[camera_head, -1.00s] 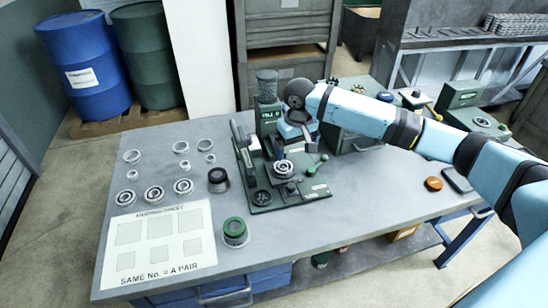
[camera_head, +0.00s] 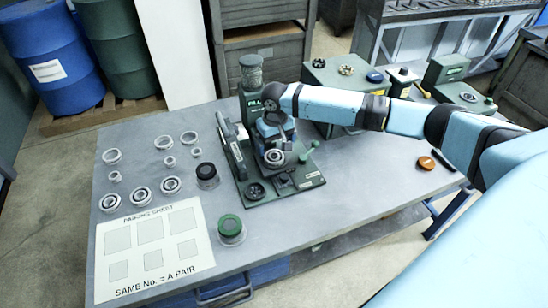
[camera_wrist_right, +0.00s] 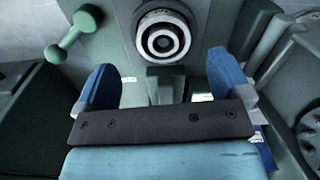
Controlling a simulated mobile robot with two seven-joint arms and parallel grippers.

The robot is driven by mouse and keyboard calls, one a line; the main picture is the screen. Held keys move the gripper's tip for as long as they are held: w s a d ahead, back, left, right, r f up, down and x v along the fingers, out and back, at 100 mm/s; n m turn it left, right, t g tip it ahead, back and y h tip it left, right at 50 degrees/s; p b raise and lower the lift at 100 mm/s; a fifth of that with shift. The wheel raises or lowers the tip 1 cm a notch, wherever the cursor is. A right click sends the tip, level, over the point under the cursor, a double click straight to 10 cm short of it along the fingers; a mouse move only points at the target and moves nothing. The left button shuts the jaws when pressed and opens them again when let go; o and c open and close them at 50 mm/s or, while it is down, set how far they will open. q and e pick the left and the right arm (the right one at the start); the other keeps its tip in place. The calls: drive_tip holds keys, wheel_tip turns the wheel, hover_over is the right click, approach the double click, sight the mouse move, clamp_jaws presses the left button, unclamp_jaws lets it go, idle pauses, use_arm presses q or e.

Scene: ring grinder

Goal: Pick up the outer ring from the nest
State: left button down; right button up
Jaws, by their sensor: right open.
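A metal ring part with concentric rings, the outer ring (camera_head: 274,157) around a dark centre, sits on the nest of the green machine (camera_head: 283,185). In the right wrist view the outer ring (camera_wrist_right: 163,17) shows from above, just beyond the fingertips. My right gripper (camera_head: 272,127) hangs over the machine close behind the ring. Its two blue fingers (camera_wrist_right: 165,72) are wide apart with nothing between them. I cannot tell its exact height above the ring. My left gripper is not in view.
Several loose rings and bearings (camera_head: 140,196) lie on the left of the table. A green-handled lever (camera_wrist_right: 75,32) stands beside the nest. The table's front right is mostly clear.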

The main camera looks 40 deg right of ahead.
sight(274, 157)
drive_tip(key=f, duration=0.3)
drive_tip(key=shift+s+a+f, duration=0.1)
drive_tip(key=shift+a+f, duration=0.15)
drive_tip(key=shift+f, duration=0.1)
drive_tip(key=shift+f+p, duration=0.3)
drive_tip(key=shift+f, duration=0.25)
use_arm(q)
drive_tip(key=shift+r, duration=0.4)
use_arm(e)
drive_tip(key=c, duration=1.1)
drive_tip(key=shift+o, duration=0.2)
drive_tip(key=shift+r, duration=0.15)
